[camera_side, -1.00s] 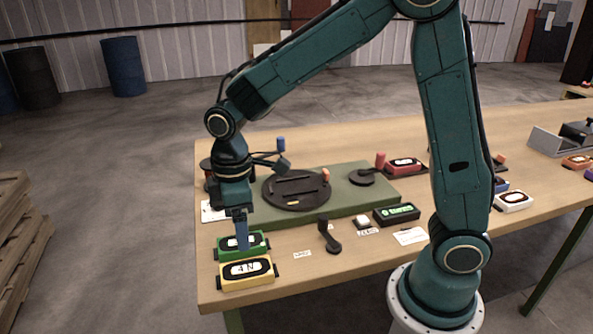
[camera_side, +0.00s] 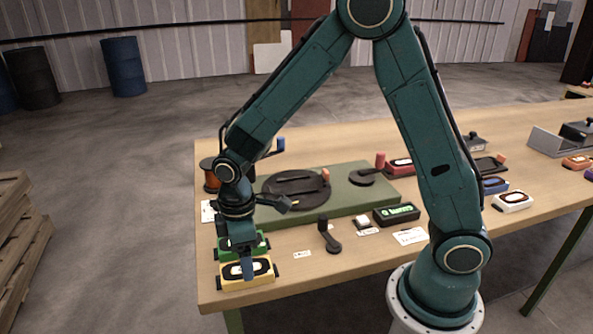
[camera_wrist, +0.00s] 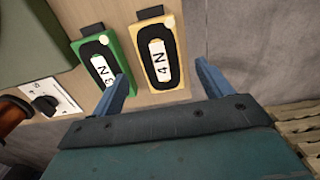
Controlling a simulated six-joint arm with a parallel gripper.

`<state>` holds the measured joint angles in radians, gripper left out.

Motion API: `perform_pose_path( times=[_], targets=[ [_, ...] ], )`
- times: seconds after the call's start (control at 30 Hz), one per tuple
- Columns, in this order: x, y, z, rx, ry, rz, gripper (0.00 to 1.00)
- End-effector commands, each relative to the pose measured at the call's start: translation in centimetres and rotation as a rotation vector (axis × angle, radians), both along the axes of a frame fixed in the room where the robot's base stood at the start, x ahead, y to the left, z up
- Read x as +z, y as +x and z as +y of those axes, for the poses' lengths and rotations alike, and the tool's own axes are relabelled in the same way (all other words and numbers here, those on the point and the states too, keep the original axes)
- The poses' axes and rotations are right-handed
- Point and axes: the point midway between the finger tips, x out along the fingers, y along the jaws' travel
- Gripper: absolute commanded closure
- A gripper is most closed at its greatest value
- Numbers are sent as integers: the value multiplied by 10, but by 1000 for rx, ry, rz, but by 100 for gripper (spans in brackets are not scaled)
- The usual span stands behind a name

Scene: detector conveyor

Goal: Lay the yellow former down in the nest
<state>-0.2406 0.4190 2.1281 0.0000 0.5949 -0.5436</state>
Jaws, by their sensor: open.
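The yellow former (camera_side: 263,279), a block with a black oval and a white "4 N" label, lies flat at the front-left corner of the table. It also shows in the wrist view (camera_wrist: 161,56). My gripper (camera_side: 247,274) is open just above the yellow former. In the wrist view my gripper (camera_wrist: 162,72) has one finger on each side of it, with nothing held. I cannot tell how far down the fingertips reach. A dark round plate (camera_side: 313,201) with a slotted middle, apparently the nest, sits on the green base, partly hidden by my wrist.
A green former (camera_side: 264,244) marked "3 N" lies close beside the yellow one, near my left finger in the wrist view. A black crank-like piece (camera_side: 329,237), a green-lit display box (camera_side: 397,214) and a red-knobbed crank (camera_side: 364,177) stand to the right. Bare tabletop lies at the front middle.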

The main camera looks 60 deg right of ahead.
Motion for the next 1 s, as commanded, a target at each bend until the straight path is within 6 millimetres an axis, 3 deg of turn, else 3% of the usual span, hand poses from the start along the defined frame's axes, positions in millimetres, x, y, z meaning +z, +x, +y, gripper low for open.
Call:
perform_pose_path(
  times=[0.2,0.4,0.93,1.0],
  targets=[
    [-25,-1,1,0,-1,2,22],
    [-38,-1,1,0,0,1,22],
    [-39,-1,1,0,0,0,22],
    [-39,-1,1,0,0,0,34]
  ],
)
